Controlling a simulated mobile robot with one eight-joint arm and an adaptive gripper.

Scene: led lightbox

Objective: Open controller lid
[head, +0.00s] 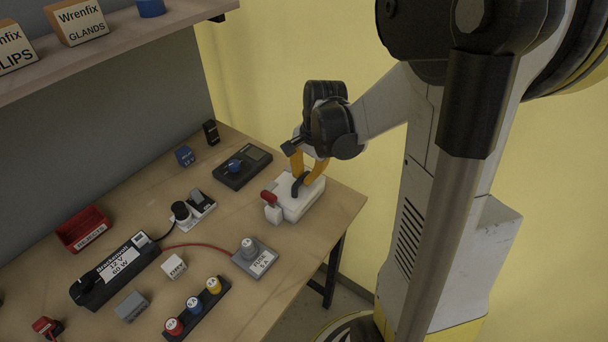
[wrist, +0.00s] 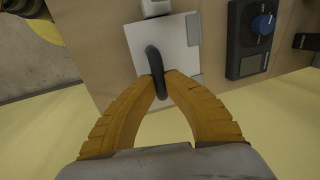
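The white controller box (head: 293,206) stands near the right edge of the table. Its flat white lid (wrist: 176,35) looks closed, with grey hinges (wrist: 193,29) along one side in the wrist view. A black arched handle (wrist: 153,57) rises from the lid; it also shows in the head view (head: 296,187). My gripper (wrist: 161,80) has its two orange fingers on either side of the handle, their tips pressed against it. In the head view my gripper (head: 306,180) comes down on the box from above. The inside of the box is hidden.
A red-handled switch (head: 269,199) is beside the box. A dark unit with a blue knob (head: 235,166) stands behind it. A grey fuse block (head: 256,257), a driver (head: 121,264) and a red bin (head: 84,230) stand further left. A shelf (head: 118,45) overhangs the back.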

